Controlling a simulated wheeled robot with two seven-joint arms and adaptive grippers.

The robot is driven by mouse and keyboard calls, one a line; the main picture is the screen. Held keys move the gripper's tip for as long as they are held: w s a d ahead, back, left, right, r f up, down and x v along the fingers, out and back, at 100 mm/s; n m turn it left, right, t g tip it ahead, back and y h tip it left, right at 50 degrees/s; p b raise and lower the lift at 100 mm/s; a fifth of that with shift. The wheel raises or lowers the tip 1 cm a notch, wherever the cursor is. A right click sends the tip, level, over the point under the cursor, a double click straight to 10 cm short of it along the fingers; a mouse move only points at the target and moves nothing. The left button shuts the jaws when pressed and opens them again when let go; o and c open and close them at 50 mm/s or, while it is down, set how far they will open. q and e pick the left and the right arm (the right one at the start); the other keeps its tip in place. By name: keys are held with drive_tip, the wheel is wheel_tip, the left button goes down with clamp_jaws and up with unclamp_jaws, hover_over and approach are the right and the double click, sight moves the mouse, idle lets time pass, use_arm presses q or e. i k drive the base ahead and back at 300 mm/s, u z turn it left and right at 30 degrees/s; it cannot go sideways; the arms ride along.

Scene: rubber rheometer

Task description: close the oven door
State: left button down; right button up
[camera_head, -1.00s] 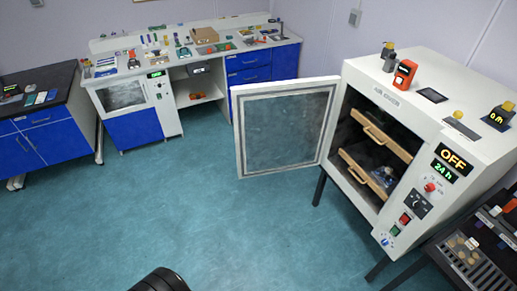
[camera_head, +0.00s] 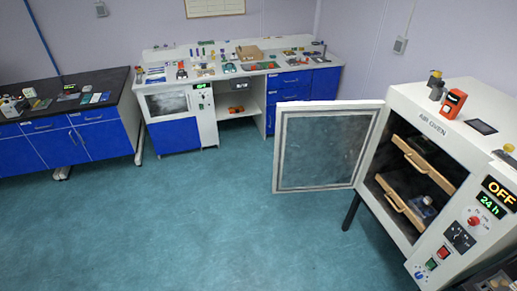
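The air oven (camera_head: 432,122) is a white box on dark legs at the right, with a display reading OFF and 24 h. Its oven door (camera_head: 328,147) stands wide open, swung out to the left of the opening, with its grey inner panel showing. Two wooden-fronted shelves or drawers (camera_head: 423,165) show inside the oven, and something small lies on the lower one. Neither of my grippers is in view.
Blue floor (camera_head: 200,230) is clear in front of the open door and to the left. A white bench with blue cabinets (camera_head: 180,135) stands at the back, and a black-topped bench (camera_head: 75,110) at the left. An orange device (camera_head: 453,103) sits on the oven top.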

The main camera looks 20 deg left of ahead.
sight(319, 145)
drive_tip(key=u, duration=1.3)
drive_tip(key=i, duration=4.65)
drive_tip(key=z, duration=4.15)
drive_tip(key=i, duration=1)
drive_tip(key=u, duration=0.05)
drive_tip(key=k, duration=0.2)
drive_tip(key=z, duration=0.1)
